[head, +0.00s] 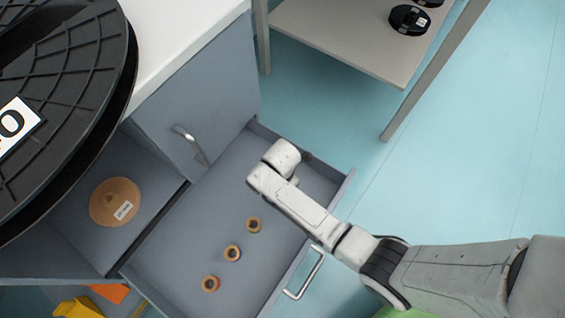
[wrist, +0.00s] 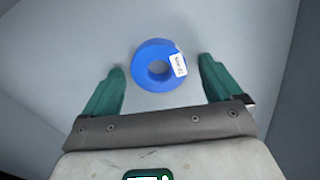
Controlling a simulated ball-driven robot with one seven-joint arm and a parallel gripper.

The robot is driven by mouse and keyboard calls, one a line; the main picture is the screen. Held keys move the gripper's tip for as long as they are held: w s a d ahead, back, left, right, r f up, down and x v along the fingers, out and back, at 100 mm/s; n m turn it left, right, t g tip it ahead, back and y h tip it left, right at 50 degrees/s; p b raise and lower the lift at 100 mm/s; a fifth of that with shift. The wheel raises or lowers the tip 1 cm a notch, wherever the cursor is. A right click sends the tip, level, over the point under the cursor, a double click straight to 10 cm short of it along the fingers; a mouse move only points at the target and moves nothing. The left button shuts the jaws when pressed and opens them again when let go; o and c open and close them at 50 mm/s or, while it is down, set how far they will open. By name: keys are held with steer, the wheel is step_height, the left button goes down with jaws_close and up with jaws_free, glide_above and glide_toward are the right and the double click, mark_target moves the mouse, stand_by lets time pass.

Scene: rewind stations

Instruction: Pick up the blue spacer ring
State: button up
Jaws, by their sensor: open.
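The blue spacer ring (wrist: 149,78) lies flat on the grey drawer floor in the wrist view, with a white label on its right side. My gripper (wrist: 160,82) is open, with one green finger to the left of the ring and one to the right. Gaps show between the ring and both fingers in the picture; the height above it is hard to tell. In the head view my arm reaches into the open drawer (head: 187,247), and the wrist hides the blue ring and the gripper fingers.
Several small orange-brown rings (head: 232,253) lie in the drawer's near part. A tan disc (head: 117,202) sits in the compartment to the left. A large black reel (head: 75,75) stands at upper left. A shelf (head: 345,38) with black spools is at the top. The drawer walls surround my gripper.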

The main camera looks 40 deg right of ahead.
steer(key=shift+c, duration=0.2)
steer(key=c, duration=1.1)
